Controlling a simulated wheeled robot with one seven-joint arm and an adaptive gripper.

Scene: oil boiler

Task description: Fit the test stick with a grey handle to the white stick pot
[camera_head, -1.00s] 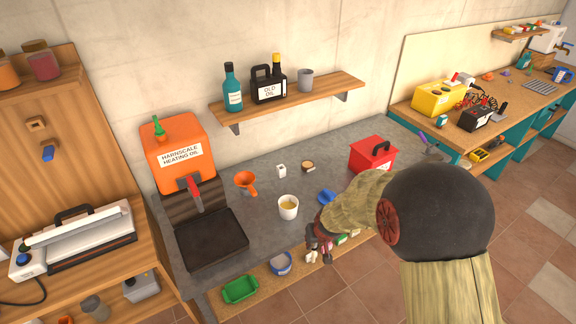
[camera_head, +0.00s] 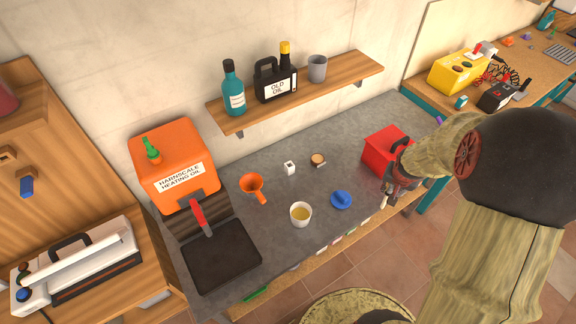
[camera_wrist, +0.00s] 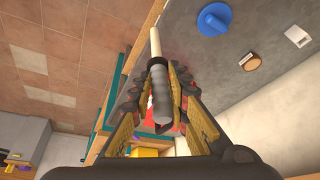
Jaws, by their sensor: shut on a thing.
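My gripper (camera_head: 391,183) is at the bench's front right, in front of the red box. In the wrist view my gripper (camera_wrist: 160,85) is shut on the test stick, with its grey handle (camera_wrist: 161,100) between the fingers. The stick's pale shaft (camera_wrist: 155,42) points away from the fingers, and its tip shows low in the head view (camera_head: 383,202). The small white block with a dark opening on top, which looks like the white stick pot (camera_head: 290,168), stands on the bench to the left of my gripper. It also shows in the wrist view (camera_wrist: 298,36). The stick and pot are apart.
A white cup of yellow liquid (camera_head: 301,214), a blue lid-like piece (camera_head: 341,200), a round wooden-topped piece (camera_head: 318,159) and an orange funnel (camera_head: 252,186) are on the bench. The red box (camera_head: 381,150) is close behind my gripper. A shelf (camera_head: 230,121) hangs above.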

